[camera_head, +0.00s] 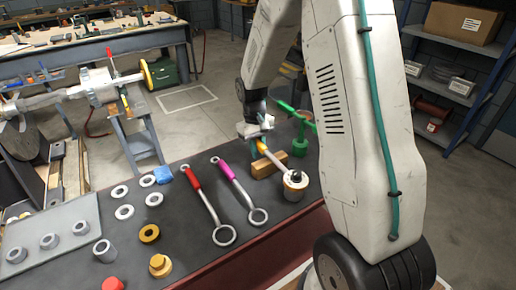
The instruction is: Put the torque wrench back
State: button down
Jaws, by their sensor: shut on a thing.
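My gripper (256,132) is at the far right part of the dark bench. It is shut on a wrench with an orange handle and pale shaft (271,157), which I take to be the torque wrench. The wrench slopes down to the right. Its dark head is at a white and brass cylindrical part (294,190); I cannot tell whether it is seated on it or just above. A wooden block (264,167) lies under the shaft. A red-handled wrench (205,203) and a magenta-handled wrench (239,189) lie side by side to the left.
A green stand (299,146) is behind the block, partly hidden by my arm. Washers, a blue piece (163,175), a brass part (160,265) and a grey tray (75,218) with rings occupy the bench's left. A shelf (440,52) stands back right.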

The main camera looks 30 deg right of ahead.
dwell(0.4)
jog(key=c, duration=1.3)
grip_release()
jog(key=shift+f, duration=0.1)
jog(key=shift+o, duration=0.2)
notch_tip(320, 180, up, 7)
